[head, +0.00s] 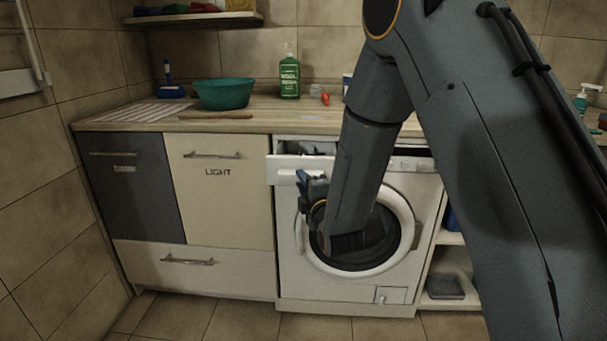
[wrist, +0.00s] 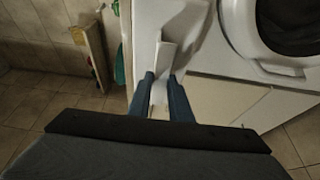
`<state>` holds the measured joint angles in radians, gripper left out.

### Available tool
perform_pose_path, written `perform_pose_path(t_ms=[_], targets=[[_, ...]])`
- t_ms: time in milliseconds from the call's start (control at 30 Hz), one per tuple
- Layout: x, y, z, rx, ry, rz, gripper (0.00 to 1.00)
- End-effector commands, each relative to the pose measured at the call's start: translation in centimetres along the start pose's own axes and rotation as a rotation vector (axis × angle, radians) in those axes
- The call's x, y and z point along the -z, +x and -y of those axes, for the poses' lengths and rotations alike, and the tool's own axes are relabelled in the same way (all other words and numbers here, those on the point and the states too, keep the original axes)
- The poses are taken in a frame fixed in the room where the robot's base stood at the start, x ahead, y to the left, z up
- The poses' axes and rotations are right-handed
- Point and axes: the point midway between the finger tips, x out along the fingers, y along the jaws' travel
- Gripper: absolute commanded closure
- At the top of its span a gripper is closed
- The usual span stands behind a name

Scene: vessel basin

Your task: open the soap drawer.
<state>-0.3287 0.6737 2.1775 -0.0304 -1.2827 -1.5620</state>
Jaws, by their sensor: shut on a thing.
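The washing machine (head: 345,290) is white and stands under the counter, its round door closed. Its soap drawer (head: 284,168) is at the machine's upper left in the head view. The drawer stands out from the machine's front, and its inside shows above the white front panel. My gripper (head: 302,180) is at the drawer front. In the wrist view my gripper (wrist: 162,82) has its two blue-grey fingers on either side of the white drawer handle (wrist: 164,58), shut on it. My arm hides part of the machine's front and door.
A dark cabinet door (head: 130,190) and a cream one marked LIGHT (head: 222,205) stand left of the machine. A teal bowl (head: 224,93) and a green bottle (head: 289,76) stand on the counter (head: 235,124). Open shelves (head: 452,238) are at the right. The floor in front is clear.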

Motion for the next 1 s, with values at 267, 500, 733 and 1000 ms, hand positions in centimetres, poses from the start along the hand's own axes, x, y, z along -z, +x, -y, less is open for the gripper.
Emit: perform_pose_path(t_ms=[267,500,733,1000], targets=[[0.9,-2.4,0.6,0.014,0.002,0.0,1.0],[1.0,-2.6,0.7,0.016,0.002,0.0,1.0],[1.0,-2.6,0.7,0.015,0.002,0.0,0.68],[1.0,-2.4,0.3,0.007,0.001,0.0,0.66]])
